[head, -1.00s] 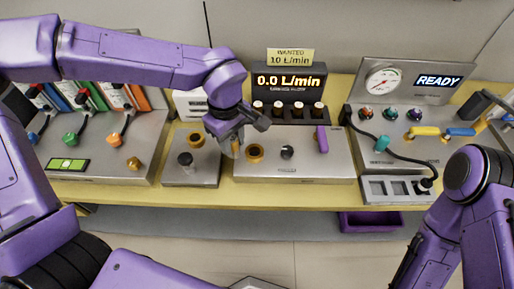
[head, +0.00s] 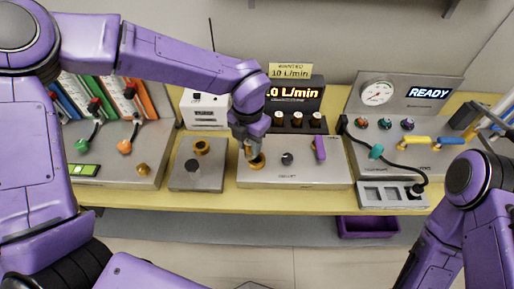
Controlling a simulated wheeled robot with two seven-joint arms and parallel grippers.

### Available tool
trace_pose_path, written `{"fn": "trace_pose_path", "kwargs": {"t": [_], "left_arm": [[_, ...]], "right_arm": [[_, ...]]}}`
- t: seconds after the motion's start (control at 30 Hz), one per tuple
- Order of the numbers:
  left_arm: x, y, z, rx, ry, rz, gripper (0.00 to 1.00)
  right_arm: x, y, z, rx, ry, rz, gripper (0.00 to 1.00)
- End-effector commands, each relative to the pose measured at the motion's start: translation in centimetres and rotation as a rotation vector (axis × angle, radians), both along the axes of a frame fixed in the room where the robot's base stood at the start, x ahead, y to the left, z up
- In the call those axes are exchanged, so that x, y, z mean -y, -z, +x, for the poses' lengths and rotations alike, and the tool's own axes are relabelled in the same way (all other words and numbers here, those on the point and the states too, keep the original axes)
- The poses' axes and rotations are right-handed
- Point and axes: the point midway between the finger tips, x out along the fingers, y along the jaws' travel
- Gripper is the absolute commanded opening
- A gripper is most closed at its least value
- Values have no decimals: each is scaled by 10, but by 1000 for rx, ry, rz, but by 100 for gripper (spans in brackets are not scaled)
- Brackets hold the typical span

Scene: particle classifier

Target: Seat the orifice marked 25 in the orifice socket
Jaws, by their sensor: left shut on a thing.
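My left gripper (head: 251,155) points down over the brass ring socket (head: 256,164) on the middle steel panel (head: 320,176). It is shut on a small orifice, mostly hidden by the fingers; its marking cannot be read. The fingertips are right at the socket's ring. I cannot tell whether the orifice is in the socket or just above it. Several dark, pale-topped orifices (head: 297,121) stand in a rack behind the panel. Of my right arm only upper links show at the right edge; its gripper is out of view.
A purple handle (head: 319,148) and a dark knob (head: 287,158) are on the same panel. A smaller steel plate (head: 210,181) with a brass ring (head: 200,147) lies left. A flow display (head: 293,93) stands behind, partly covered by my arm. A gauge panel (head: 395,92) is at right.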

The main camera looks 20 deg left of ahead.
Motion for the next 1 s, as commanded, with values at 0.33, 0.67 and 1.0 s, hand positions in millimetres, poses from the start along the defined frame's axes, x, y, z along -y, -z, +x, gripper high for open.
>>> {"fn": "trace_pose_path", "kwargs": {"t": [0.33,0.67,1.0], "left_arm": [[6,55,42,-4,1,2,0],[7,86,43,-1,2,-1,0],[6,90,43,-2,2,1,59]], "right_arm": [[0,-19,0,-1,0,1,43],[0,-34,0,0,0,0,43],[0,-31,0,-1,0,1,43]]}}
